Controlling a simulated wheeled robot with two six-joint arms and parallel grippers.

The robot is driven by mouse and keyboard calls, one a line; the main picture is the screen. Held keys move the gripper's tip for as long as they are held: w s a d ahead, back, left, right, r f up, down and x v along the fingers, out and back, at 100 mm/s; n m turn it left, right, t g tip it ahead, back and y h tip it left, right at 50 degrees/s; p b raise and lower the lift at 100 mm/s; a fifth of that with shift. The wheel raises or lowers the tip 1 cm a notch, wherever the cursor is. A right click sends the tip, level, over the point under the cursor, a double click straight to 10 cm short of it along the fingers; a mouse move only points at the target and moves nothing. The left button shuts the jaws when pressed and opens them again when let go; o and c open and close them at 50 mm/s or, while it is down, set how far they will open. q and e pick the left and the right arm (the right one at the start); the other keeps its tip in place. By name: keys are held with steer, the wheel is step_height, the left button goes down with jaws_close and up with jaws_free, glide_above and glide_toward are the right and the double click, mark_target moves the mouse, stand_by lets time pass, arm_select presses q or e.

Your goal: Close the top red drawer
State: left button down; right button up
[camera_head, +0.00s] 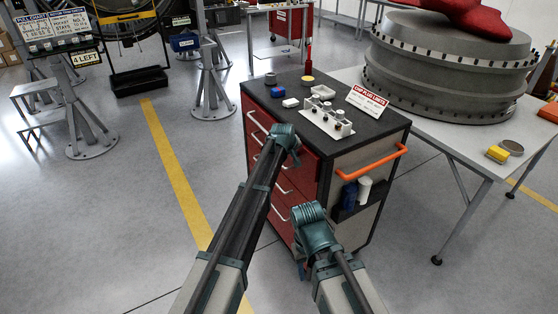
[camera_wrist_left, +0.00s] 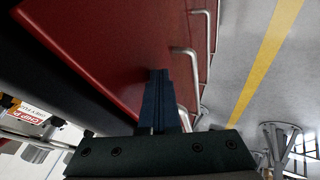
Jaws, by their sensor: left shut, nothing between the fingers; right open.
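The red-fronted drawer cabinet (camera_head: 312,172) stands in the middle of the head view, with white bar handles on its front. My left gripper (camera_head: 296,157) is at the upper front, partly hiding the top drawer. In the left wrist view the shut, empty fingers (camera_wrist_left: 159,98) lie over the red drawer front (camera_wrist_left: 110,45), beside a bar handle (camera_wrist_left: 187,82). I cannot tell whether they touch it, or whether the top drawer stands out from the cabinet. My right gripper (camera_head: 301,268) is open, low by the cabinet's near corner, its fingers mostly hidden by its wrist.
The cabinet top holds a white rack (camera_head: 326,118), a sign (camera_head: 368,101) and small items. An orange handle (camera_head: 372,163) juts from its side. A table (camera_head: 470,150) with a large grey casing (camera_head: 440,75) stands at right. Floor at left, around the yellow line (camera_head: 172,160), is clear.

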arm_select(q)
steer(key=shift+w+d+r, duration=0.1)
steer(key=shift+w+d, duration=0.6)
steer(key=shift+d, duration=0.3)
steer(key=s+a+r+p, duration=0.5)
steer(key=s+r+p, duration=0.2)
steer(key=s+p, duration=0.1)
steer(key=shift+s+a+r, duration=0.15)
steer(key=shift+a+r, duration=0.15)
steer(key=shift+r, duration=0.1)
